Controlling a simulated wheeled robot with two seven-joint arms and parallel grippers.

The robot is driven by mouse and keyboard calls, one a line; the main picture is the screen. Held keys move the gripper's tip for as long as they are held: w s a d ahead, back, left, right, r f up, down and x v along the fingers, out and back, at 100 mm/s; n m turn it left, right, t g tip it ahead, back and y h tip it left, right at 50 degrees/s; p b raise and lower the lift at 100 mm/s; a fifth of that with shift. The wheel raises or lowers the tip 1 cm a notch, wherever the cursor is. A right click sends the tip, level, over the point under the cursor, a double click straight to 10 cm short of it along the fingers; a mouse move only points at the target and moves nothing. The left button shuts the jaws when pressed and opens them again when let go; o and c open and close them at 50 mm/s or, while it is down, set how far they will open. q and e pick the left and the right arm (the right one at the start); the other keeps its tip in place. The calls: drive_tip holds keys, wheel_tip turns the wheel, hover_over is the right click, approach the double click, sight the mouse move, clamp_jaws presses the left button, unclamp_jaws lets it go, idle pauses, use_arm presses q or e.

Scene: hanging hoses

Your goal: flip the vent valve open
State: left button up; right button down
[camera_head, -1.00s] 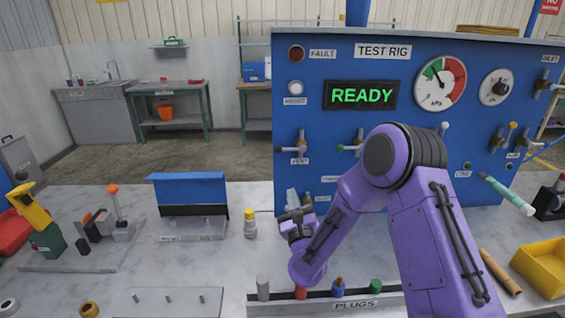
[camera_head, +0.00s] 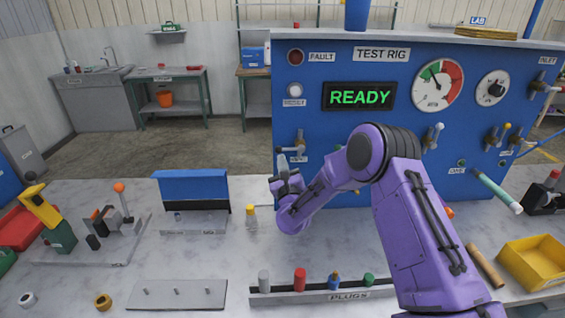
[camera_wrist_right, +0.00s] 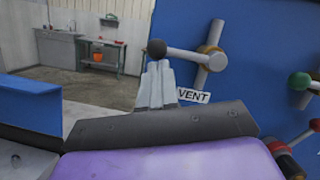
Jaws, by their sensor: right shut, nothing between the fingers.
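The vent valve (camera_head: 300,142) is on the left part of the blue test rig panel, with the VENT label (camera_head: 298,159) below it. In the right wrist view, its grey lever (camera_wrist_right: 186,55) runs left from a brass hub (camera_wrist_right: 210,56) and ends in a black ball (camera_wrist_right: 156,47). My right gripper (camera_head: 281,168) is below the lever's ball end, fingers pointing up. In the wrist view its shut, empty fingers (camera_wrist_right: 157,72) appear just under the ball; I cannot tell whether they touch it. My left gripper is not in view.
A READY display (camera_head: 359,96) and a pressure gauge (camera_head: 438,85) are on the panel. Other valves (camera_head: 433,137) sit to the right. My right arm covers the panel's lower middle.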

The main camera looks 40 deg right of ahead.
drive_tip(key=shift+a+r+m+b, duration=0.1)
drive_tip(key=shift+r+m+b, duration=0.1)
drive_tip(key=shift+m+b, duration=0.25)
drive_tip(key=shift+r+m+h+b, duration=0.1)
drive_tip(key=shift+m+h+b, duration=0.2)
drive_tip(key=shift+h, duration=0.1)
drive_tip(key=s+d+r+m+g+h+b, duration=0.1)
drive_tip(key=r+m+g+h+b, duration=0.1)
drive_tip(key=m+b, duration=0.9)
drive_tip(key=s+d+r+m+g+h+b, duration=0.1)
drive_tip(key=r+m+g+b, duration=0.3)
drive_tip(key=m+b, duration=0.7)
drive_tip(key=shift+d+r+h+b, duration=0.7)
drive_tip(key=shift+r+b, duration=0.5)
drive_tip(key=shift+b, duration=1.75)
